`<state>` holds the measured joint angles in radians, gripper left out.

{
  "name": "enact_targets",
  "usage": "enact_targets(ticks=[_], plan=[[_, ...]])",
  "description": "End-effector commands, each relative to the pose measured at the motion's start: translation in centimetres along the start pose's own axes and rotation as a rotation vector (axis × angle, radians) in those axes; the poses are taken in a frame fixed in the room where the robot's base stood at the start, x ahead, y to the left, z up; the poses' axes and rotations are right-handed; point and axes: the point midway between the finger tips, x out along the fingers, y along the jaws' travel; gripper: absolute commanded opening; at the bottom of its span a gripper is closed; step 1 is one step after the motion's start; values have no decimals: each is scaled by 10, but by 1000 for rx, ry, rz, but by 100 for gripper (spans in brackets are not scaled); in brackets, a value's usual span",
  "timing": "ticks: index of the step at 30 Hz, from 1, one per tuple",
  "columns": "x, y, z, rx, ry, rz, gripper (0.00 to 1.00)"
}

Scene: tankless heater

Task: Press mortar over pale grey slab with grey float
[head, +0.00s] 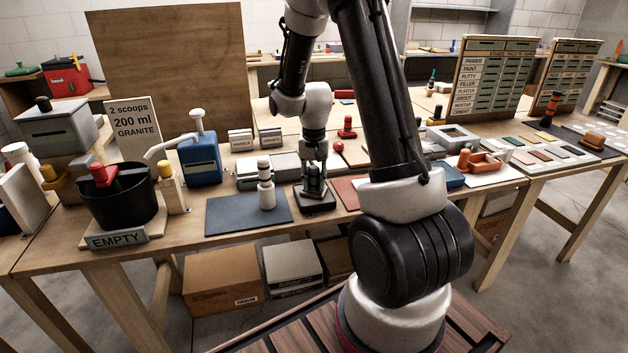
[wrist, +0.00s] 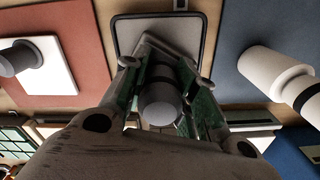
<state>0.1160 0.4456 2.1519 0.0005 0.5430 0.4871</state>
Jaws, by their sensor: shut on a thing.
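My gripper (head: 315,186) points down at the middle of the near bench. In the wrist view its fingers (wrist: 160,98) are closed around a rounded grey handle (wrist: 160,108), which I take for the grey float's. Below the handle is a light grey plate with a dark rim (wrist: 158,38); I cannot tell whether the handle touches it. In the head view this dark-edged base (head: 316,205) sits under the fingers. A pale slab (wrist: 48,68) with a grey-white knob lies on a red mat (wrist: 72,25); whether it is the task's slab is unclear. No mortar can be made out.
A white bottle (head: 266,187) with dark bands stands on a blue-grey mat (head: 225,214), left of my gripper. A black bucket (head: 118,200) and a blue container (head: 200,160) stand further left. My arm hides part of the bench on the right.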

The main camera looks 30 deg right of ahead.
Motion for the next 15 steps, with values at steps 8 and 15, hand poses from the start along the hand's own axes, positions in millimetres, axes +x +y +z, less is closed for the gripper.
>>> enact_targets(ticks=[8, 15], plan=[[-21, 0, 0, 0, 1, -1, 9], [-43, 0, 0, 0, 1, -1, 9]])
